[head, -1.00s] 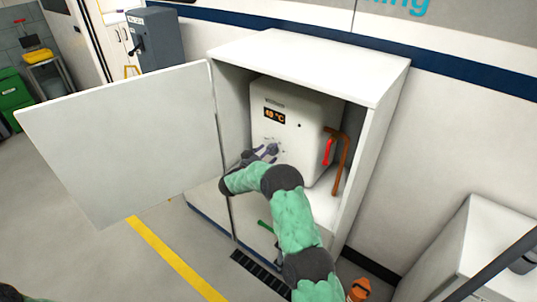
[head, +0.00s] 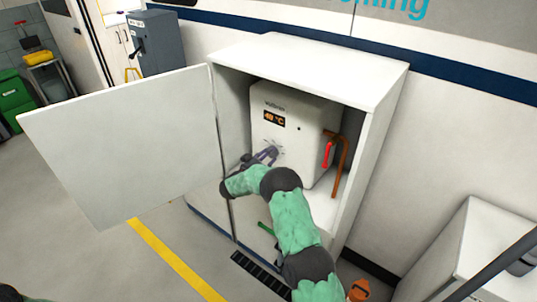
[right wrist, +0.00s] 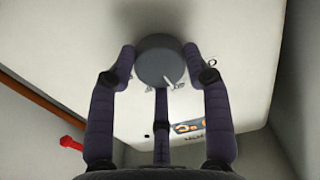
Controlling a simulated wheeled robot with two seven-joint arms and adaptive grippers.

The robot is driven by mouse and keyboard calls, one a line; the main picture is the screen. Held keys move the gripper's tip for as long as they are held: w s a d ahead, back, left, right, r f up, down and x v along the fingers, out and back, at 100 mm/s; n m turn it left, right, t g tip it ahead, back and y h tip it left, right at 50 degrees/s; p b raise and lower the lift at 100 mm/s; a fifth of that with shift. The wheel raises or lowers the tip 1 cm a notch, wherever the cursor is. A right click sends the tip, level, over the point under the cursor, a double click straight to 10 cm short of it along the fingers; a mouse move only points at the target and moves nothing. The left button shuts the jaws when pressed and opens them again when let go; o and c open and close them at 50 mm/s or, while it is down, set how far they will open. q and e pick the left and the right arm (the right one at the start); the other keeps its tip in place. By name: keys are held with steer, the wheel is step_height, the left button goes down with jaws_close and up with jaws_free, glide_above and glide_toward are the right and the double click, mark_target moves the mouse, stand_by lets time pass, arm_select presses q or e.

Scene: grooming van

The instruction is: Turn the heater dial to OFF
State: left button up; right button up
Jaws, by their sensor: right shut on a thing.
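The white heater (head: 309,135) stands inside an open white cabinet. Its lit orange display (head: 274,119) is on the front, with the dial area below it. My right gripper (head: 270,154) is at the dial, and its fingers mostly hide the dial in the head view. In the right wrist view, my gripper (right wrist: 163,70) is shut on the round dark grey dial (right wrist: 158,58), with fingers on both sides and one below. A pale pointer mark shows on the dial's lower right edge. Small labels near it are too blurred to read.
The cabinet door (head: 130,140) is swung open to the left. An orange-brown pipe (head: 341,165) and a red lever (head: 327,154) are right of the heater. A white unit (head: 480,250) stands at the lower right.

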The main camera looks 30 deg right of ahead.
steer(key=shift+w+r+n+p, duration=0.1)
steer(key=shift+r+n+p, duration=0.1)
steer(key=shift+n+p, duration=1)
steer(key=shift+w+r+n+p, duration=0.2)
steer(key=shift+n+p, duration=0.45)
steer(key=shift+n, duration=1)
steer(key=shift+w+r+n+p, duration=0.1)
steer(key=shift+r+n+p, duration=0.15)
steer(key=shift+n+p, duration=0.95)
steer(key=shift+n, duration=0.45)
steer(key=o, duration=1.1)
steer(key=shift+a+f, duration=0.1)
steer(key=shift+f, duration=0.25)
steer(key=v, duration=1.2)
steer(key=shift+s, duration=0.1)
